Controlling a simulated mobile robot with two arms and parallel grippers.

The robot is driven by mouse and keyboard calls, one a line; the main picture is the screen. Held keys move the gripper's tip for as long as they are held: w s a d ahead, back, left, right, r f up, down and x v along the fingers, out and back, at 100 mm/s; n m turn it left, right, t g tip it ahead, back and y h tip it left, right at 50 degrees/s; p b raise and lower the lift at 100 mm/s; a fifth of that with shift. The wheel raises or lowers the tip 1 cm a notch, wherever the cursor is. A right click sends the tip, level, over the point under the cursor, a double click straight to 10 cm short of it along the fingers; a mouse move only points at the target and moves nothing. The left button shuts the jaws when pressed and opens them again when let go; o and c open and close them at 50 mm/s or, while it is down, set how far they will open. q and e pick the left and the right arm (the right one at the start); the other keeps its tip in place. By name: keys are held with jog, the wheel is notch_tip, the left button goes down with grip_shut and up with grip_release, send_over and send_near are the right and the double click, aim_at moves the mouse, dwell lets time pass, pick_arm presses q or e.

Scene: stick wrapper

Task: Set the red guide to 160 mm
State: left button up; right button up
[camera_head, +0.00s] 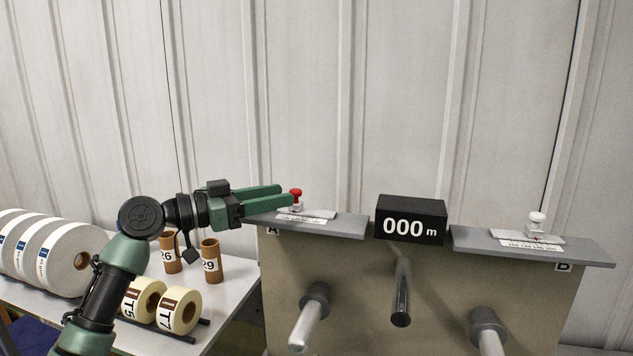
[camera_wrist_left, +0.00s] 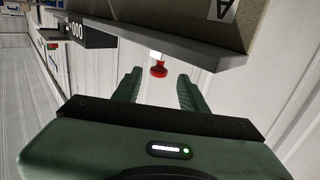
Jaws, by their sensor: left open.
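The red guide is a small red knob (camera_head: 296,193) on a white slider on the left grey shelf, marked A, above a white scale (camera_head: 302,217). The scale's numbers are too small to read. My left gripper (camera_head: 283,195) reaches in from the left at the knob's height, its fingers pointing right towards it. In the left wrist view the red knob (camera_wrist_left: 158,71) lies ahead, between the lines of the two open fingers (camera_wrist_left: 160,85), near their tips. I cannot tell whether they touch it. My right gripper is not in view.
A black display (camera_head: 410,219) reading 000 m stands between the two shelves. A white-knobbed guide (camera_head: 536,222) sits on the right shelf, marked B. Rods stick out below. Large white rolls (camera_head: 62,258), brown cores and tape rolls (camera_head: 178,311) crowd the left table.

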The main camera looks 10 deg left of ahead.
aim_at(296, 191)
pick_arm(q)
jog(key=shift+w+d, duration=0.1)
jog(key=shift+w, duration=0.3)
jog(key=shift+w+d+r+p, duration=0.1)
jog(key=shift+w+d+p, duration=0.15)
jog(key=shift+p, duration=0.1)
jog(key=d, duration=0.1)
jog(key=w+d+p, duration=0.1)
jog(key=d+p, duration=0.1)
jog(key=shift+w+r, duration=0.2)
jog(key=shift+r, duration=0.2)
jog(key=shift+p+x, duration=0.55)
jog(key=shift+x, duration=0.65)
jog(key=shift+w+f, duration=0.35)
jog(key=shift+w, duration=0.05)
jog(key=shift+w+d, duration=0.1)
grip_shut()
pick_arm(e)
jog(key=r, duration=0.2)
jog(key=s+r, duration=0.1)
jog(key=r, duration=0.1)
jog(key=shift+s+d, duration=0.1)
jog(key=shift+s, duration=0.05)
